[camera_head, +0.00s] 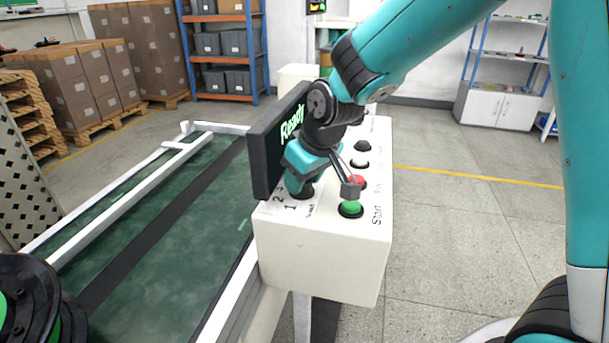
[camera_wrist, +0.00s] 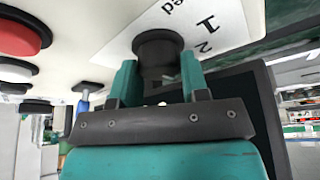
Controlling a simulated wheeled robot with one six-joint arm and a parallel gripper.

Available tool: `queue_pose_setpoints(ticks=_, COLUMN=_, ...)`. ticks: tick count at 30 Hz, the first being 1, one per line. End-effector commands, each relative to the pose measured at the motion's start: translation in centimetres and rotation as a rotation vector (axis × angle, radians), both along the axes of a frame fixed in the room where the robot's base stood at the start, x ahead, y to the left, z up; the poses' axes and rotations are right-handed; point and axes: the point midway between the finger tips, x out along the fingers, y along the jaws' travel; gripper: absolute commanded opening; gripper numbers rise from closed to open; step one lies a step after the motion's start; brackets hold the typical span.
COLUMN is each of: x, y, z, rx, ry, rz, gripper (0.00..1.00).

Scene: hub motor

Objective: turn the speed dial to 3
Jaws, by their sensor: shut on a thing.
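The speed dial (camera_wrist: 158,45) is a round black knob on the white control box (camera_head: 318,248). In the head view the dial (camera_head: 304,193) is mostly covered by my gripper (camera_head: 300,186). In the wrist view my gripper (camera_wrist: 158,80) has one teal finger on each side of the knob and is shut on it. The dial's pointer is hidden, so its setting cannot be read.
A black screen (camera_head: 262,160) reading "Ready" stands close on the left of my gripper. A green Start button (camera_head: 350,209), a red button (camera_head: 357,182), a white one (camera_head: 359,162) and a black one (camera_head: 362,146) are close on the right. A green conveyor (camera_head: 165,215) runs left of the box.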

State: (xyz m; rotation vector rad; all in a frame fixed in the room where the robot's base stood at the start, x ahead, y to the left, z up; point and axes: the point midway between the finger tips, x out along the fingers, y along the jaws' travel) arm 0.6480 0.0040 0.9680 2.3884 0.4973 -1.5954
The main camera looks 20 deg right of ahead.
Motion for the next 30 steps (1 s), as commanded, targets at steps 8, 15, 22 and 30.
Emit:
queue_pose_setpoints(ticks=8, x=-0.12, y=0.08, z=-0.03, rx=0.001, ry=0.004, rz=-0.053, gripper=0.18)
queue_pose_setpoints(ticks=15, x=-0.11, y=0.06, z=-0.04, rx=0.000, ry=0.003, rz=-0.057, gripper=0.18)
queue_pose_setpoints(ticks=22, x=-0.11, y=0.06, z=-0.04, rx=0.000, ry=0.003, rz=-0.057, gripper=0.62)
queue_pose_setpoints(ticks=30, x=-0.02, y=0.03, z=0.00, rx=0.000, ry=0.001, rz=-0.057, gripper=0.67)
